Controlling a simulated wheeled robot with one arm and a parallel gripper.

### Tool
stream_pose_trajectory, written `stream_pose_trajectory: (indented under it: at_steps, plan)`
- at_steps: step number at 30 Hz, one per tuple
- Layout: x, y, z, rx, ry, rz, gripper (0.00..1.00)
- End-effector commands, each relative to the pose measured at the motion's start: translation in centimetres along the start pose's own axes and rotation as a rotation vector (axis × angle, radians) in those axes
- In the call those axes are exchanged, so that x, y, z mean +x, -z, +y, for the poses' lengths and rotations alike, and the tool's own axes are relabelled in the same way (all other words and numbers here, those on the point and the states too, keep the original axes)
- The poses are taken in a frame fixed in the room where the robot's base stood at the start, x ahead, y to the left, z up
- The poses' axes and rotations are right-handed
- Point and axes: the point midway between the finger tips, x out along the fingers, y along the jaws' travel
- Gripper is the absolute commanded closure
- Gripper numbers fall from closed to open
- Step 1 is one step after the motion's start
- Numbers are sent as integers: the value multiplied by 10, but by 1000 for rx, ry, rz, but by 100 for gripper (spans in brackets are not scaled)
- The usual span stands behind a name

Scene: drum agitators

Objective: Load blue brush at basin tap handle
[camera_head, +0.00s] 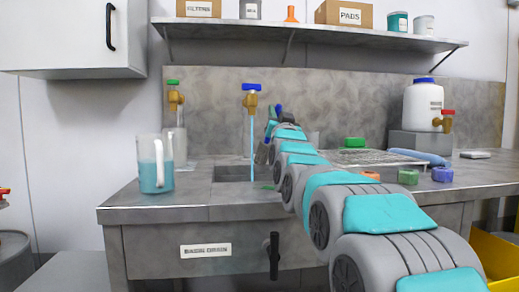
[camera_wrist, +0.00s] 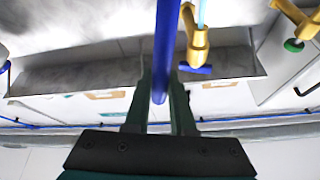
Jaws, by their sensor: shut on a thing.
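My gripper (camera_wrist: 161,88) is shut on a blue rod, the handle of the blue brush (camera_wrist: 166,40), in the wrist view. The rod runs up out of the picture, so its far end is hidden. The brass basin tap (camera_wrist: 194,38) with its blue handle (camera_wrist: 195,69) is just right of the rod. They look close, but I cannot tell whether they touch. In the head view the blue tap handle (camera_head: 252,87) tops the tap, and water (camera_head: 252,135) runs into the basin (camera_head: 233,175). My arm hides most of the gripper there.
A jug of blue liquid (camera_head: 155,170) stands left of the basin, near a green-handled tap (camera_head: 174,95). Right of my arm are a wire rack (camera_head: 375,157), a blue cloth-like roll (camera_head: 420,156), coloured caps (camera_head: 408,176) and a white container (camera_head: 422,107). A shelf (camera_head: 300,33) runs above.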

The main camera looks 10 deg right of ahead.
Motion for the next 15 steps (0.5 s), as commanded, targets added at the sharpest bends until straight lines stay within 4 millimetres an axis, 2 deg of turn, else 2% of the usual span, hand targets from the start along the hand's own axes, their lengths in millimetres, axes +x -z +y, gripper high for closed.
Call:
stream_pose_trajectory:
  at_steps: [15]
  plan:
    - [-31,16,16,0,-1,-2,100]
